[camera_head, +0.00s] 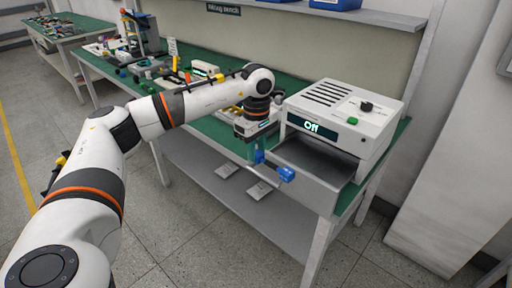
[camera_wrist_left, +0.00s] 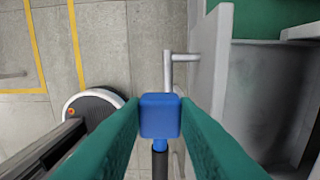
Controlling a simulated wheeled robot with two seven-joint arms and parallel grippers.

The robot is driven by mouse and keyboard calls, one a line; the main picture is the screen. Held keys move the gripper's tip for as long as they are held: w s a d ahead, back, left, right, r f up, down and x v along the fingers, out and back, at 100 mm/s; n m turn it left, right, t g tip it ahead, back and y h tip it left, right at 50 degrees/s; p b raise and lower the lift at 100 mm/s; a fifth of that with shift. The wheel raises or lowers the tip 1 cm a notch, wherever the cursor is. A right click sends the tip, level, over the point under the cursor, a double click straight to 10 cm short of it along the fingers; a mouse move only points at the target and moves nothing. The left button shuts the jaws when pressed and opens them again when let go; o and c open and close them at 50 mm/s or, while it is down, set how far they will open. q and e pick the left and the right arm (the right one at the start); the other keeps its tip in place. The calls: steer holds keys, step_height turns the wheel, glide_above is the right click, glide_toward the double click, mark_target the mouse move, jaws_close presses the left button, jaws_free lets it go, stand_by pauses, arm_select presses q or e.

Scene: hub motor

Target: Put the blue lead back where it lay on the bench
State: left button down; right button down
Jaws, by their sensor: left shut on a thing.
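My left gripper (camera_head: 256,152) is over the front of the white machine's pulled-out drawer, its fingers pointing down. In the left wrist view the green fingers (camera_wrist_left: 160,120) are shut on the blue lead (camera_wrist_left: 160,114), gripping its blue block-shaped end. A narrower blue neck and a dark length run from this end to the bottom edge of that view. In the head view a blue part (camera_head: 287,174) shows just right of the fingers, by the drawer's handle; I cannot tell whether it touches the handle. The green bench (camera_head: 215,132) lies behind and left. My right gripper is not in view.
The white machine (camera_head: 345,118) reads "Off" and stands at the bench's right end. Its grey drawer (camera_head: 318,162) sticks out past the front edge, with a grey handle (camera_wrist_left: 180,57) beside the lead. Several small parts crowd the bench's left. Floor in front is clear.

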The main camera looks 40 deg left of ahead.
arm_select(q)
steer(key=s+d+f+m, duration=1.7)
steer(key=s+d+f, duration=0.1)
steer(key=f, duration=0.4)
steer(key=shift+s+d, duration=0.4)
steer(key=shift+s, duration=0.05)
steer(key=shift+a, duration=0.15)
